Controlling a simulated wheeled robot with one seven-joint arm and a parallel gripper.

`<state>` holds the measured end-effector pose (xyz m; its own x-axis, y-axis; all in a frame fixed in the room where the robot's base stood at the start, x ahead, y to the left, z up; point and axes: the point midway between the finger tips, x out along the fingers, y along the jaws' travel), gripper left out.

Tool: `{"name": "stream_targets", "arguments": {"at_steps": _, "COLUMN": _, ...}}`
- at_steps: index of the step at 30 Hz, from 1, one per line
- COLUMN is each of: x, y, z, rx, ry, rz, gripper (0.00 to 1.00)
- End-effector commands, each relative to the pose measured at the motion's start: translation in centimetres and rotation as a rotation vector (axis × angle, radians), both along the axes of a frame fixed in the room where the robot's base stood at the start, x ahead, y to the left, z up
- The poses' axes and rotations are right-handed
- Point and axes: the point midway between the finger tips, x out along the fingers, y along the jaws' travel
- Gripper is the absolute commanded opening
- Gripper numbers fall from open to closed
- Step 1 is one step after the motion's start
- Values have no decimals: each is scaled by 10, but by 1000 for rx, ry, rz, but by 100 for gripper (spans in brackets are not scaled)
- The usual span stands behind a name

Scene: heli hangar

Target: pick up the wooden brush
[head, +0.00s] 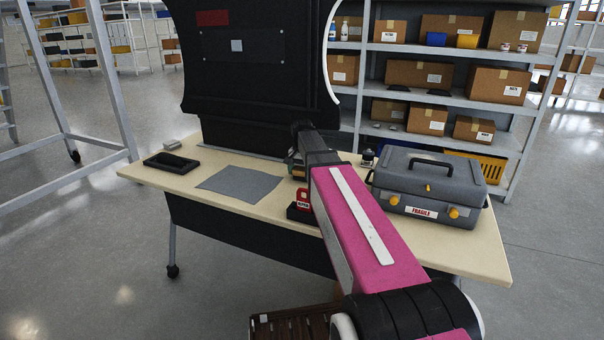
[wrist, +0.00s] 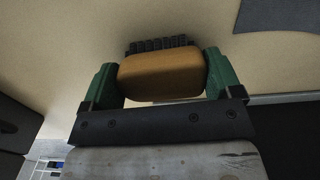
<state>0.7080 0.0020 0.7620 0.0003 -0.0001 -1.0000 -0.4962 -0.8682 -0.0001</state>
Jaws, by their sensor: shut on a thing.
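The wooden brush (wrist: 160,75) shows in the wrist view, with a tan wooden body and dark bristles along its far side. My gripper (wrist: 160,82) is shut on it, with one green finger against each end of the wood. The table top lies behind the brush in that view; I cannot tell whether the bristles touch it. In the head view my pink arm reaches over the table (head: 140,172), and a small bit of brown wood (head: 299,171) shows by the gripper. Most of the brush is hidden there by my arm.
A grey toolbox (head: 430,185) labelled fragile stands right of my arm. A small red and black item (head: 303,203) is close to my arm's left side. A grey cloth (head: 240,184) and a black tray (head: 171,162) lie to the left. A large black panel (head: 255,70) rises behind.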

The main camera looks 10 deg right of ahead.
Motion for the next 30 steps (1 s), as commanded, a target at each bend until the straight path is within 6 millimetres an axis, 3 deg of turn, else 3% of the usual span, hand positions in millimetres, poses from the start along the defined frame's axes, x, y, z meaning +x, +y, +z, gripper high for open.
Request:
{"name": "stream_targets", "arguments": {"at_steps": 5, "x": 0, "y": 0, "z": 11, "rx": 0, "ry": -1, "rz": 0, "gripper": 60}}
{"name": "stream_targets", "arguments": {"at_steps": 11, "x": 1, "y": 0, "z": 39, "rx": 0, "ry": -2, "rz": 0, "gripper": 60}}
{"name": "stream_targets", "arguments": {"at_steps": 21, "x": -61, "y": 30, "z": 77, "rx": 0, "ry": -2, "rz": 2, "gripper": 60}}
{"name": "stream_targets", "arguments": {"at_steps": 30, "x": -94, "y": 48, "z": 101, "rx": 0, "ry": 0, "rz": 1, "gripper": 60}}
